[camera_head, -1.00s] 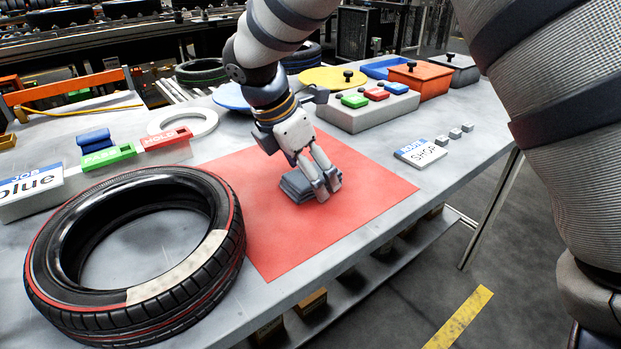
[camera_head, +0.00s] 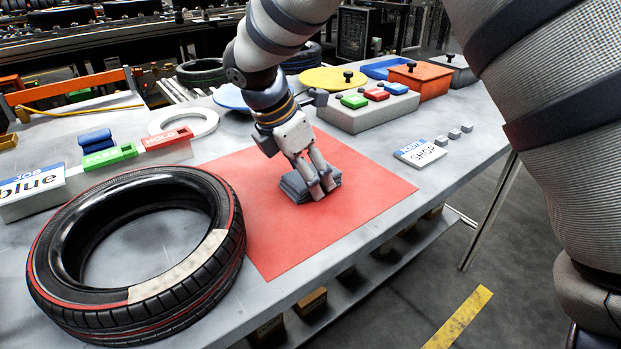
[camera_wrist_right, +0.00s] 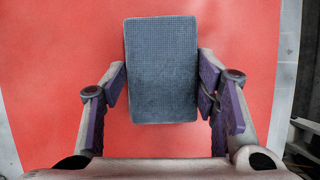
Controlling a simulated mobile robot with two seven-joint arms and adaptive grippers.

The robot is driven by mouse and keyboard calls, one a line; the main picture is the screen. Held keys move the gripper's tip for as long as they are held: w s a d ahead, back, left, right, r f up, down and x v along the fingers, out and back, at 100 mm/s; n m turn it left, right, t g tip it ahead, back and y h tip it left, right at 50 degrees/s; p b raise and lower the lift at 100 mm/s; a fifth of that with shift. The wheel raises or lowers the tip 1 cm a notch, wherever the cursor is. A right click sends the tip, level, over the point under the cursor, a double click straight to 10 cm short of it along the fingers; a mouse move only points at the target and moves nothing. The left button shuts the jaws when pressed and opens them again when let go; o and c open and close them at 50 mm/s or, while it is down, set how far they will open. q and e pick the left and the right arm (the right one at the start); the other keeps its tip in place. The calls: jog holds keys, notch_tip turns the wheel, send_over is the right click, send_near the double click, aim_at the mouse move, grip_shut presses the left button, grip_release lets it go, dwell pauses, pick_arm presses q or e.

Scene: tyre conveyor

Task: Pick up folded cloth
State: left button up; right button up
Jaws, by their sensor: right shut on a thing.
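The folded cloth (camera_head: 296,187) is a small dark grey-blue stack on the red mat (camera_head: 371,194) in the head view. In the right wrist view the folded cloth (camera_wrist_right: 161,72) is a textured rectangle with the red mat (camera_wrist_right: 60,50) around it. My right gripper (camera_head: 322,188) comes down on the cloth from above. In the right wrist view my right gripper (camera_wrist_right: 161,85) has one finger at each long side of the cloth and is shut on it. The cloth's far side is partly hidden by the fingers in the head view. My left gripper is not in view.
A tyre (camera_head: 138,250) with a red line lies left of the mat. The mat's front is bare.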

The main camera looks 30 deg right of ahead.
aim_at(315, 172)
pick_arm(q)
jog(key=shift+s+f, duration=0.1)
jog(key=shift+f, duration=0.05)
pick_arm(e)
jog(key=shift+f, duration=0.1)
jog(key=shift+w+r, duration=0.1)
jog(key=shift+r, duration=0.25)
jog(key=r, duration=0.4)
jog(key=shift+s+a+r, duration=0.25)
jog(key=shift+s+a, duration=0.05)
jog(key=shift+a, duration=0.05)
jog(key=s+a+r+p, duration=0.1)
jog(key=s+a+r, duration=0.7)
jog(key=a, duration=0.2)
jog(key=shift+s+a+r, duration=0.15)
jog(key=shift+r, duration=0.1)
jog(key=o, duration=0.5)
jog(key=c, duration=0.4)
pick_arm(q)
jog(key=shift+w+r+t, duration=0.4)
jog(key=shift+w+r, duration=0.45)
pick_arm(e)
jog(key=shift+f, duration=0.1)
